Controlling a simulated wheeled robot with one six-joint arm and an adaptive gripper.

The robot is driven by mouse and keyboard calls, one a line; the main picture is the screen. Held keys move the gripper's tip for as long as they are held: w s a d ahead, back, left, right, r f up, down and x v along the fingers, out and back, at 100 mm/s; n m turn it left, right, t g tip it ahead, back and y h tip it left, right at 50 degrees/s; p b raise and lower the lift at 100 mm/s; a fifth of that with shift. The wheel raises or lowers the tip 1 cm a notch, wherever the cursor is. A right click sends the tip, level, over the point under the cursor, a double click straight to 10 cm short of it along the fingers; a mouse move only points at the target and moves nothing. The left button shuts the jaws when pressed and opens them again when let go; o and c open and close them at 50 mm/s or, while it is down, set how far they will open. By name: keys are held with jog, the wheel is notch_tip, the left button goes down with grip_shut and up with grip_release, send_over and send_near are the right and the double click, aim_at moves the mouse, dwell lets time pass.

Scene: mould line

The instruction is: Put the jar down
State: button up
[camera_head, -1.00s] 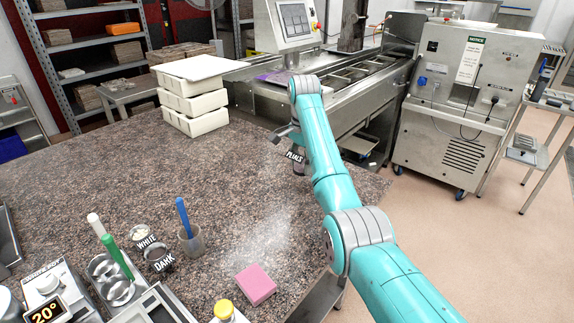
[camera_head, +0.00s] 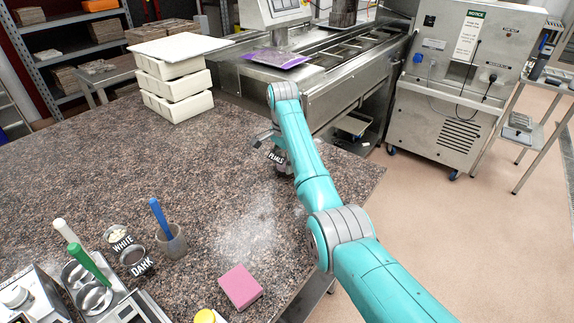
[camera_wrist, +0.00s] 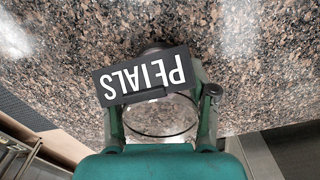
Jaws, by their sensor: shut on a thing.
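The jar (camera_wrist: 162,118) is clear glass with a black tag reading PETALS (camera_wrist: 145,76). My gripper (camera_wrist: 162,98) is shut around it, one finger on each side, in the wrist view. In the head view the jar (camera_head: 283,168) is small and partly hidden by my arm and its tag. It is over the right part of the speckled stone counter (camera_head: 120,165), near the right edge. I cannot tell whether its base touches the stone.
White moulds (camera_head: 178,90) are stacked at the back left. Jars tagged WHITE (camera_head: 122,243) and DARK (camera_head: 141,268), a cup with a blue-handled tool (camera_head: 170,241) and a pink block (camera_head: 240,287) stand in front. Stone around the held jar is clear. A steel machine (camera_head: 345,65) stands behind.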

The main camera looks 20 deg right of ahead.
jog(key=shift+f, duration=0.8)
jog(key=o, duration=1.3)
